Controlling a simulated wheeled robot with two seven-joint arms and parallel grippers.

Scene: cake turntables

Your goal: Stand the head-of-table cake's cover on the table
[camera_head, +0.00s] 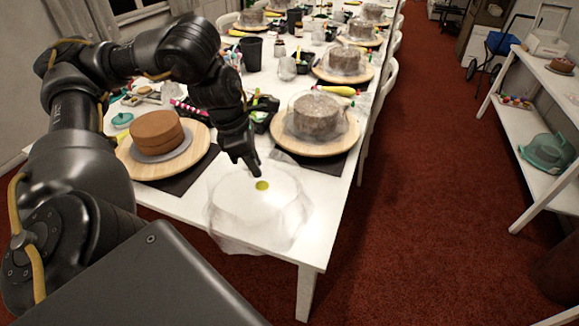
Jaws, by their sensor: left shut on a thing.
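The clear cover (235,207), with a small yellow-green knob (262,186) on top, is upright at the near end of the white table. Its lower front overlaps the table's front edge in the picture; I cannot tell whether its rim touches the tabletop. My left gripper (254,170) reaches down to the cover's top and is shut on it at the knob; the fingertips partly hide the grip. The brown head-of-table cake (156,132) stands uncovered on its wooden turntable (190,158), to the left of the cover. My right gripper is not in view.
A covered cake (316,114) on a wooden turntable (325,147) stands behind the cover. Black cups (252,53), piping bags and tools crowd the table's middle. Bare white tabletop (322,200) shows right of the cover. White shelves (540,90) stand far right across red carpet.

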